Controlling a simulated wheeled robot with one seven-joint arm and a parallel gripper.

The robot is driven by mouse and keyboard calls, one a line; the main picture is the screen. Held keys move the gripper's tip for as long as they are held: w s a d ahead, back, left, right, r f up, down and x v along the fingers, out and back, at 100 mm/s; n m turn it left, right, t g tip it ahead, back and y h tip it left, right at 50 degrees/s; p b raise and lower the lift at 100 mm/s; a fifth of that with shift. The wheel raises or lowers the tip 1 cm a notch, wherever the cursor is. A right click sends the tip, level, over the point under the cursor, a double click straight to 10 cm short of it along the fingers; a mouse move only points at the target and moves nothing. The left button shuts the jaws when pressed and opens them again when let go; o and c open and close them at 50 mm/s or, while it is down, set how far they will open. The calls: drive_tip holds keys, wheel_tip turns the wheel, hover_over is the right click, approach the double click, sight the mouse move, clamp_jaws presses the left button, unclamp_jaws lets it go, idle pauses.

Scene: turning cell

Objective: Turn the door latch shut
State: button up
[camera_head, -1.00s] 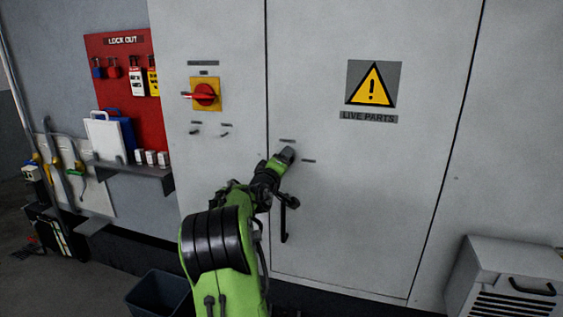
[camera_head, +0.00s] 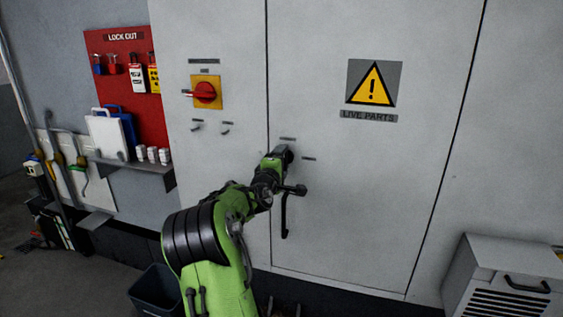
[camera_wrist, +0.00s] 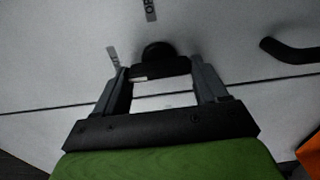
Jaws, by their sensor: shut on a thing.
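The grey cabinet door (camera_head: 350,210) stands flush with its frame in the head view. The door latch (camera_wrist: 160,70) is a small dark bar with a round boss, seen in the wrist view. My gripper (camera_head: 284,153) is at the door's left edge, and its fingers (camera_wrist: 160,76) are shut on the latch bar, one at each end. In the head view my gripper hides the latch. A black door handle (camera_head: 284,216) hangs below my gripper and shows at the right in the wrist view (camera_wrist: 290,52).
A red and yellow rotary switch (camera_head: 205,93) is up and left of my gripper. A red lockout board (camera_head: 115,65) and a shelf (camera_head: 150,176) are farther left. A dark bin (camera_head: 155,292) stands on the floor. A grey vented box (camera_head: 508,285) is at lower right.

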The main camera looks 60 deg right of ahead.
drive_tip(key=shift+r, duration=0.15)
drive_tip(key=o, duration=1.1)
drive_tip(key=shift+c, duration=0.2)
drive_tip(key=s+a+b, duration=0.2)
drive_tip(key=a, duration=1.3)
drive_tip(key=shift+s+a, duration=0.2)
drive_tip(key=shift+a, duration=0.05)
